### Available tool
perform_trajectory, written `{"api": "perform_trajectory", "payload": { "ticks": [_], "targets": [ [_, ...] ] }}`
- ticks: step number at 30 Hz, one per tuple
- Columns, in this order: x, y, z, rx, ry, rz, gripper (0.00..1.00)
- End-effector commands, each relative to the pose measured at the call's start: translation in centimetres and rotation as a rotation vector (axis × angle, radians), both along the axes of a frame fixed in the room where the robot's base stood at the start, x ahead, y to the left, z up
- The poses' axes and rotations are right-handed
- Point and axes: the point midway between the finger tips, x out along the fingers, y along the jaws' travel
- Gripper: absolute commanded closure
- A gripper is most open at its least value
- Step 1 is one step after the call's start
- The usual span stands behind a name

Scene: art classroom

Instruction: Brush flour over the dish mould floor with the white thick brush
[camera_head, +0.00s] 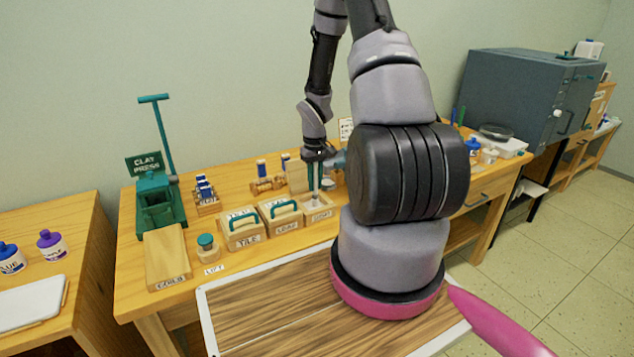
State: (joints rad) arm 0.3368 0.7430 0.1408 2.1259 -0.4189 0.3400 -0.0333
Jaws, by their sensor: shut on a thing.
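My gripper (317,160) is pointed down over the worktable, shut on a thin pale brush (314,179). The brush is held close to upright, and its lower end is at the dish mould (319,214). The dish mould is a small wooden box at the right end of a row of moulds, with a blurred label on its front. I cannot tell whether the bristles touch the mould floor. The floor and any flour on it are too small to make out.
The tile mould (242,234) and leaf mould (285,220), with teal handles, stand left of the dish mould. A green clay press (157,205) and a wooden board (167,257) are farther left. My arm hides the table's right-middle part. A grey kiln (510,95) stands right.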

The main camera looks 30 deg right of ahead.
Motion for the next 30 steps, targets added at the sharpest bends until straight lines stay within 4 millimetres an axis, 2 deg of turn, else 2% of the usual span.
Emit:
{"api": "perform_trajectory", "payload": {
  "ticks": [30],
  "targets": [
    [-0.1,2.0,0.0,0.0,-0.001,0.0,1.0]
  ]
}}
